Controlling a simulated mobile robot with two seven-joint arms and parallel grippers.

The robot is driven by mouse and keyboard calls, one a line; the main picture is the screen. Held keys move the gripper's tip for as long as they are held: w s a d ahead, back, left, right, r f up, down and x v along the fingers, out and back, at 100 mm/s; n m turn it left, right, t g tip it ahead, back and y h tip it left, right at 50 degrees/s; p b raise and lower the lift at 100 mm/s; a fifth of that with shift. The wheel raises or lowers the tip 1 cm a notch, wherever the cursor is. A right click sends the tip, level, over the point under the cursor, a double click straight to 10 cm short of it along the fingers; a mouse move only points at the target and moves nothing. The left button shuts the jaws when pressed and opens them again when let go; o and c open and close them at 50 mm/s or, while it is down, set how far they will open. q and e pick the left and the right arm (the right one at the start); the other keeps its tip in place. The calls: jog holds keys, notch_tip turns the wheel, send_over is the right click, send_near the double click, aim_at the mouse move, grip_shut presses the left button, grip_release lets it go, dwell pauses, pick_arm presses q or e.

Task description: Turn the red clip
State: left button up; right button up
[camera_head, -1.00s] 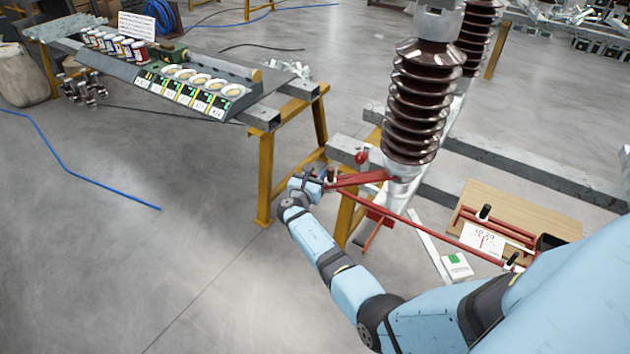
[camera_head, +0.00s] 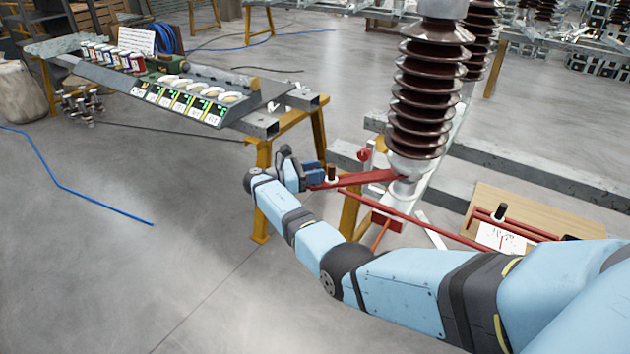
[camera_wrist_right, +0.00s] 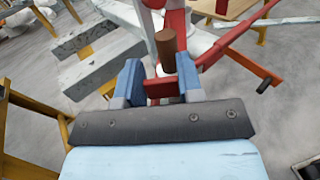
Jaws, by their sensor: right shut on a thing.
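The red clip (camera_head: 365,180) is a flat red lever at the foot of the brown ribbed insulator (camera_head: 419,95). My right gripper (camera_head: 317,180) is shut on its outer, left end. In the right wrist view the blue fingers (camera_wrist_right: 161,82) stand on both sides of a short red piece of the clip (camera_wrist_right: 160,88). A brown peg (camera_wrist_right: 165,50) stands upright just beyond them; it also shows in the head view (camera_head: 331,172). The fingertips partly hide the gripped end. My left gripper is not in view.
A thin red rod (camera_head: 420,222) runs from beside the clip toward a wooden board (camera_head: 570,207) at right. A yellow-legged bench (camera_head: 262,190) stands just behind my gripper, its panel holding jars and dishes. Grey beams (camera_head: 540,176) lie behind the insulator. Open floor is at left.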

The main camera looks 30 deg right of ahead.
pick_arm(q)
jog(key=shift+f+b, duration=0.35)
jog(key=shift+b, duration=0.05)
pick_arm(e)
jog(key=shift+f+m+g, duration=0.15)
jog(key=shift+m+g, duration=0.25)
jog(key=shift+g, duration=0.2)
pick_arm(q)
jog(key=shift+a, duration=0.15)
pick_arm(e)
jog(key=shift+g+y, duration=0.4)
jog(key=shift+g, duration=0.1)
jog(key=o, duration=0.7)
jog(key=shift+m, duration=0.3)
jog(key=shift+c, duration=0.2)
pick_arm(q)
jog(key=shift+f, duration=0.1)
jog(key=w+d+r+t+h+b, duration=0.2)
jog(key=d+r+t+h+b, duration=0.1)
jog(key=b, duration=1)
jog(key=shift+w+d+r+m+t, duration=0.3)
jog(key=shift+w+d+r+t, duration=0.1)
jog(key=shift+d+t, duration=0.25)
pick_arm(e)
jog(key=v, duration=1.3)
jog(key=shift+a, duration=0.4)
